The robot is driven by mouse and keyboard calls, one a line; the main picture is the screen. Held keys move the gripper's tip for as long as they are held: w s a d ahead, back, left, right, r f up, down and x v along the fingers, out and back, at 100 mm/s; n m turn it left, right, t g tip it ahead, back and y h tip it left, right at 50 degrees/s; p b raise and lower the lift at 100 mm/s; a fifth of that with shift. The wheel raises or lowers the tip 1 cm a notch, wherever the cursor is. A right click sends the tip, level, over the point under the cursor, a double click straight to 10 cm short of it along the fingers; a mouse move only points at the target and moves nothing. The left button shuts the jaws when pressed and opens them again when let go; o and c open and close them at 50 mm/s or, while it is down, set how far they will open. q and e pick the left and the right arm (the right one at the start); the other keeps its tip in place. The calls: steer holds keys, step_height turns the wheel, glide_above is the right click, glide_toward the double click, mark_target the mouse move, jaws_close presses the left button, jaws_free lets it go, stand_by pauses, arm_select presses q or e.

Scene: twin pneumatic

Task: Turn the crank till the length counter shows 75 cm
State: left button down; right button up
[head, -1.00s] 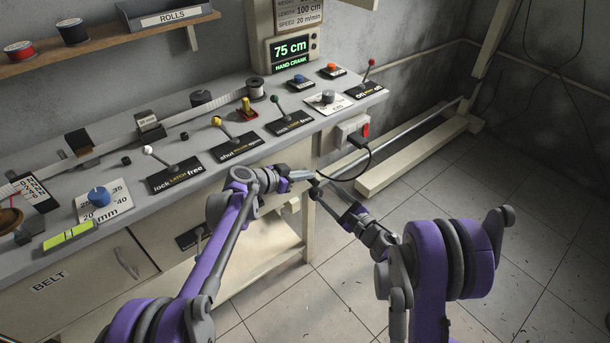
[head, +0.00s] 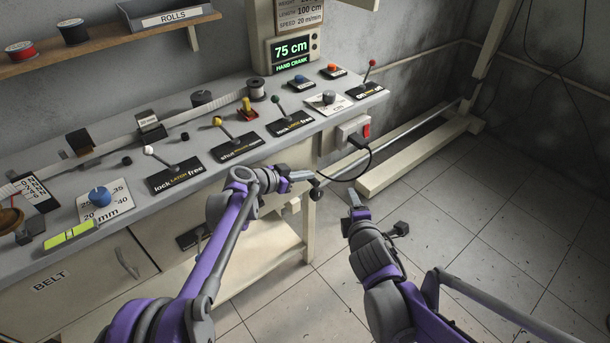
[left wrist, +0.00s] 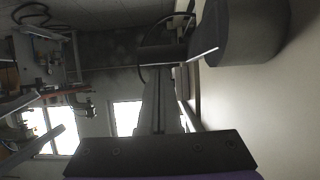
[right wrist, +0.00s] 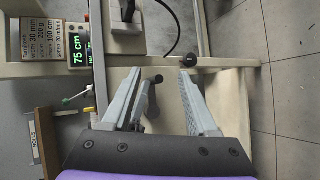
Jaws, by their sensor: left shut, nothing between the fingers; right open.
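The length counter (head: 291,48) reads 75 cm in green, with HAND CRANK under it. It also reads 75 cm, turned sideways, in the right wrist view (right wrist: 77,52). My left gripper (head: 300,176) is shut and empty, close beside the knob; contact is unclear. The shut fingers show in the left wrist view (left wrist: 160,105).
The bench top (head: 160,215) carries several levers and dials. A red switch (head: 367,130) and socket with a black cable (head: 369,165) sit on the bench's right end. A pale floor beam (head: 400,170) lies behind. The tiled floor (head: 480,215) at right is clear.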

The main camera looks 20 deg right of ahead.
steer(key=s+a+f+m+g+y, duration=0.1)
steer(key=s+a+f+m+g, duration=0.1)
steer(key=s+m, duration=0.3)
steer(key=s+a+f+m+g+y, duration=0.1)
steer(key=s+a+f+m+g, duration=0.1)
steer(key=s+a+m, duration=0.3)
steer(key=s+a+f+m+g+y, duration=0.2)
steer(key=s+a+f+m+g, duration=0.1)
steer(key=s, duration=0.8)
steer(key=shift+s+a+m+g, duration=0.45)
steer(key=shift+a+m, duration=0.25)
steer(key=shift+m, duration=0.4)
